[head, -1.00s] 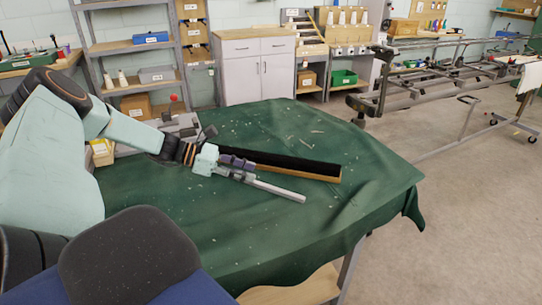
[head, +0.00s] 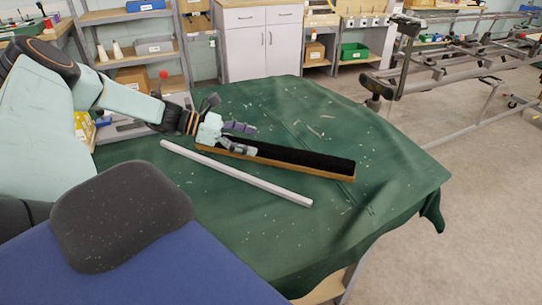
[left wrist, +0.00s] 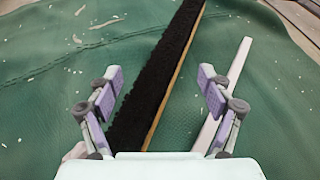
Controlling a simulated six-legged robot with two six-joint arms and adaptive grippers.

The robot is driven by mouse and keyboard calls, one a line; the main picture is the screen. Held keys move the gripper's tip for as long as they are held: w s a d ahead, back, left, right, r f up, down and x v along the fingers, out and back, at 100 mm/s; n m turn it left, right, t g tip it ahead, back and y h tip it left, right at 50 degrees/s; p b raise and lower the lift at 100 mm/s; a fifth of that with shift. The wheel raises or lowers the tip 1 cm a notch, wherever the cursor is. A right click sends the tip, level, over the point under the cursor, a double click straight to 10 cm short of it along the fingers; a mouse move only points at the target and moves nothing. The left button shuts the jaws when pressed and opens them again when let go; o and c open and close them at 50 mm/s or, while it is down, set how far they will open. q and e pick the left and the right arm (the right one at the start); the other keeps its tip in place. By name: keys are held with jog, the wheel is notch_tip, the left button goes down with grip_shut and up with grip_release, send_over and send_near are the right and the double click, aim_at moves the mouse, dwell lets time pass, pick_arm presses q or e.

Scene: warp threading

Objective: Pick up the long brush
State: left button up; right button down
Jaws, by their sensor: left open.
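The long brush (head: 300,163) has black bristles and a wooden back. In the left wrist view the brush (left wrist: 165,75) runs up between the two spread fingers (left wrist: 158,92) and touches neither clearly; I cannot tell how high the fingers are. My right gripper is not in view.
A pale grey bar (head: 240,178) lies on the cloth beside the brush, on its near side. It also shows in the left wrist view (left wrist: 232,75), close to the right finger. White scraps are scattered about. A metal frame (head: 450,75) stands at the back right.

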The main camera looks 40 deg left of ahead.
aim_at(268, 146)
pick_arm(q)
jog(key=shift+f+b+x, duration=0.15)
jog(key=shift+b+x, duration=0.9)
jog(key=shift+x, duration=0.05)
jog(key=shift+f+b+x, duration=0.15)
jog(key=shift+b+x, duration=0.9)
jog(key=shift+x, duration=0.1)
jog(key=shift+d, duration=0.15)
jog(key=shift+d+r, duration=0.3)
jog(key=shift+a+f, duration=0.1)
jog(key=shift+a, duration=0.1)
jog(key=shift+c, duration=0.2)
jog(key=shift+f, duration=0.1)
jog(key=shift+c, duration=0.9)
jog(key=shift+d, duration=0.1)
jog(key=c, duration=1.4)
